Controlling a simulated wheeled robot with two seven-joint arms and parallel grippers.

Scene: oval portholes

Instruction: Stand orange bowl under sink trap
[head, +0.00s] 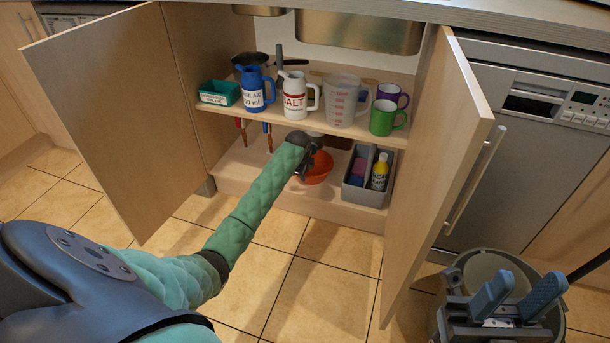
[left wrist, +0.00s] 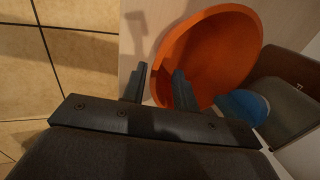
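The orange bowl (head: 318,168) sits on the cabinet floor under the shelf, left of the grey caddy. It fills the middle of the left wrist view (left wrist: 220,50). My left gripper (head: 303,170) is at the bowl's near left side. In the left wrist view its two fingers (left wrist: 158,88) stand apart, with the bowl's rim reaching between them; I cannot tell whether either finger touches it. My right gripper (head: 516,297) is open and empty at the lower right, outside the cabinet. I cannot make out the sink trap clearly; the shelf and my left arm hide much of the back.
The shelf (head: 290,116) above holds several mugs and a measuring jug (head: 343,100). A grey caddy (head: 365,190) with bottles stands right of the bowl. Open doors (head: 110,110) and (head: 440,165) flank the opening. A grey bucket (head: 480,268) stands behind my right gripper.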

